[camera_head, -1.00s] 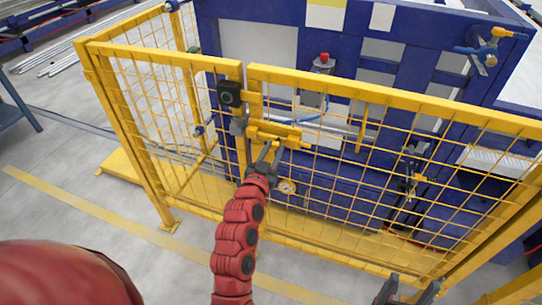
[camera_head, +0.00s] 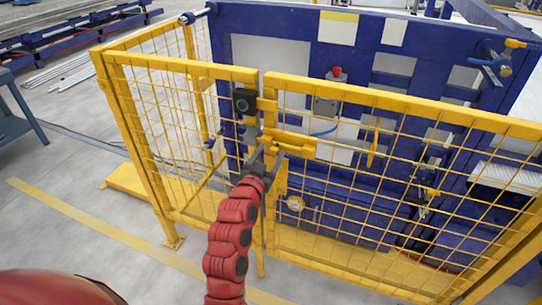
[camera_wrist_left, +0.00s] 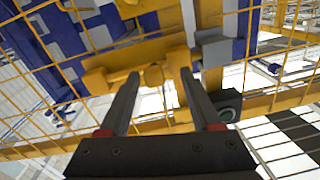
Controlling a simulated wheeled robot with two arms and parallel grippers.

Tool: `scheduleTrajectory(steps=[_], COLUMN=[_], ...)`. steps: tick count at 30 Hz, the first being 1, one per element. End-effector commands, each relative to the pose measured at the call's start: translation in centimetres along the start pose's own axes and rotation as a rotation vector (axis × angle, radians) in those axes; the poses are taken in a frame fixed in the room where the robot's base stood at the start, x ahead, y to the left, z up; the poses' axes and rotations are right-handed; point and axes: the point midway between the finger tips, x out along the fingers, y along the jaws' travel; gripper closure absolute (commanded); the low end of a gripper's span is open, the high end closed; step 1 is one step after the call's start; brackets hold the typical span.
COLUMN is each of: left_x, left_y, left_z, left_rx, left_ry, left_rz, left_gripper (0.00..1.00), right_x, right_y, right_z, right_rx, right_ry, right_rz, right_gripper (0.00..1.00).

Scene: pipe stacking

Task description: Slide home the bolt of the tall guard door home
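The yellow guard door (camera_head: 400,101) with mesh panels stands right of the fixed mesh panel (camera_head: 180,66). Its yellow bolt (camera_head: 295,145) lies across the door's left edge near the gap to the post. In the left wrist view the bolt (camera_wrist_left: 120,72) reaches toward a grey block (camera_wrist_left: 215,48) on the post side; how far it goes in is unclear. My left gripper (camera_head: 268,157) is at the bolt's left part. In the left wrist view its fingers (camera_wrist_left: 160,88) stand apart, with a small yellow knob (camera_wrist_left: 153,76) between and beyond the tips. My right gripper is out of view.
A black box with a round button (camera_head: 244,101) sits on the post above the bolt. A blue machine (camera_head: 285,30) stands behind the mesh. Open floor (camera_head: 95,180) with a yellow line lies in front.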

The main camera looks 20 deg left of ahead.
Motion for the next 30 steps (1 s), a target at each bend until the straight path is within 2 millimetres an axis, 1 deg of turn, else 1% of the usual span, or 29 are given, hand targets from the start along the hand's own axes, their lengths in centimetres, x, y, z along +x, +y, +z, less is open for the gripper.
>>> scheduleTrajectory(steps=[8, 11, 14, 17, 24, 25, 27, 30], left_x=[-0.1, -0.6, -1.8, -3.7, -9.2, -9.5, -10.5, -12.0], left_y=[0.1, 0.1, 0.2, 0.2, 0.1, -0.1, -0.1, -0.1], left_z=[0.1, 0.2, 0.5, 0.6, 0.6, -0.4, -0.6, -0.6], left_rx=[-0.001, -0.001, -0.002, 0.0, 0.001, 0.002, 0.002, -0.002], left_ry=[-0.002, -0.002, -0.005, -0.004, -0.003, -0.01, -0.013, -0.013], left_rz=[0.003, 0.002, 0.003, 0.002, 0.0, 0.001, 0.002, 0.003], left_gripper=[0.35, 0.35, 0.35, 0.35, 0.35, 0.35, 0.35, 0.35], right_x=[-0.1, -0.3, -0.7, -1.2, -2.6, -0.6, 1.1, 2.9], right_y=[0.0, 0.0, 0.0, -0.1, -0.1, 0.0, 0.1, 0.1], right_z=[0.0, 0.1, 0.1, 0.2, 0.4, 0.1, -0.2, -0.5], right_rx=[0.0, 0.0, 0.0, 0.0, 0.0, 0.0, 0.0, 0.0], right_ry=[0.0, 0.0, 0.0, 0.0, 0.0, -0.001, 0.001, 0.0], right_rz=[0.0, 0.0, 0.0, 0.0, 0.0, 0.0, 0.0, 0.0], right_gripper=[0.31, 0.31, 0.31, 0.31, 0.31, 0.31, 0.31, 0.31])
